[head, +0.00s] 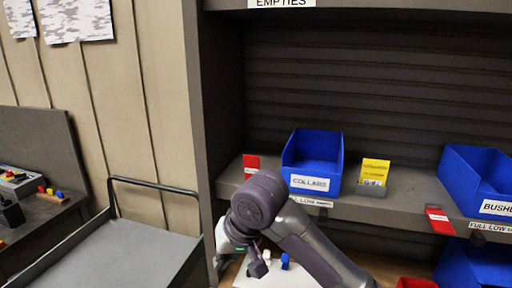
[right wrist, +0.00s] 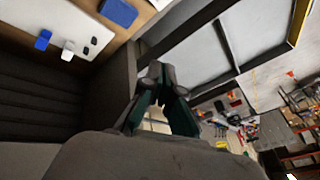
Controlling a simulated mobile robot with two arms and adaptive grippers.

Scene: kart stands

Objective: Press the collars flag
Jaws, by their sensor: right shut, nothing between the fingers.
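The blue COLLARS bin (head: 312,182) stands on the grey shelf. A small red flag (head: 250,164) shows at the bin's left, apart from it, by the shelf's left post. A strip reading FULL LOW EMPTY (head: 310,202) is on the shelf edge below the bin, partly covered by my arm. My right gripper (head: 258,268) is low in front of the shelf, below the red flag and not touching it. In the right wrist view the right gripper (right wrist: 162,78) is shut and empty. My left gripper is not in view.
A yellow card (head: 374,172) stands right of the COLLARS bin. A BUSHE-labelled blue bin (head: 485,185) and another red flag (head: 438,220) are further right. A grey cart (head: 130,250) stands left. A white surface with small blue and white pieces (head: 284,262) lies below the shelf.

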